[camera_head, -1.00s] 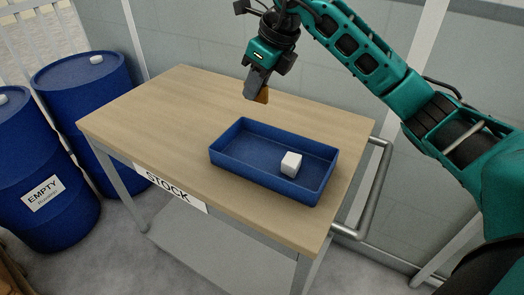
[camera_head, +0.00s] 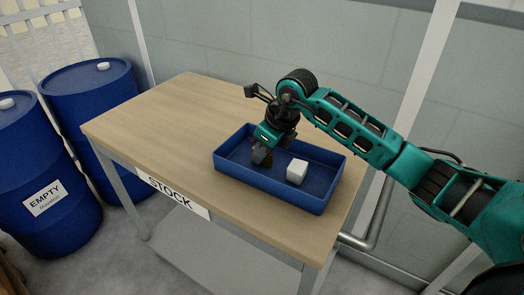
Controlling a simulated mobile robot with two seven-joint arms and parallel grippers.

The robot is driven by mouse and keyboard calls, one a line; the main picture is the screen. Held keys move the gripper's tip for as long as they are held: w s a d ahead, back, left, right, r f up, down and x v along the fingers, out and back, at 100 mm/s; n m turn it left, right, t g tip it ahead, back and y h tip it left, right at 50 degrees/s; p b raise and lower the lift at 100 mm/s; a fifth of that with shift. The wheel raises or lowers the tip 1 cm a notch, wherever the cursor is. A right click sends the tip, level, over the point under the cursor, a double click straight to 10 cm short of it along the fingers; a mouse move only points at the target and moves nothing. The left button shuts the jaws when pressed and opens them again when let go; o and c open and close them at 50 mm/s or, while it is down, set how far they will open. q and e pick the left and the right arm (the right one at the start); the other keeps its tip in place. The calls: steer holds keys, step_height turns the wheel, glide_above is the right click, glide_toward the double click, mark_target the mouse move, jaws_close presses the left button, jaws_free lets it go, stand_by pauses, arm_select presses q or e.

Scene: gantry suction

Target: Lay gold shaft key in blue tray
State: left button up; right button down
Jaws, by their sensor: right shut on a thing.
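The blue tray (camera_head: 262,186) sits on the wooden table, near its right end. My right gripper (camera_head: 262,160) is over the inside of the tray, pointing down, with its fingertips low, left of a white block. It is shut on the gold shaft key, of which only a small gold-brown bit shows at the fingers. The rest of the key is hidden by the gripper. I cannot tell whether the key touches the tray floor. My left gripper is not in view.
A white block (camera_head: 297,171) stands in the tray, just right of my right gripper. The wooden table (camera_head: 160,125) is bare left of the tray and has a STOCK label on its front edge. Blue drums (camera_head: 95,100) stand at the left. A metal rail (camera_head: 378,215) runs along the table's right end.

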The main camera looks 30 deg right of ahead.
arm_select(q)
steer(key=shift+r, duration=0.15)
arm_select(e)
steer(key=shift+r, duration=0.1)
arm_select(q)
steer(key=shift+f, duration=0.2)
arm_select(e)
steer(key=c, duration=1.1)
jaws_free()
steer(key=shift+d+r, duration=0.1)
steer(key=shift+r, duration=0.3)
arm_select(q)
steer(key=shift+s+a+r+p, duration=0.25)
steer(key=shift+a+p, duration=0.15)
steer(key=shift+p, duration=0.35)
arm_select(e)
steer(key=v, duration=1.1)
steer(key=shift+s+r, duration=0.1)
steer(key=shift+s, duration=0.05)
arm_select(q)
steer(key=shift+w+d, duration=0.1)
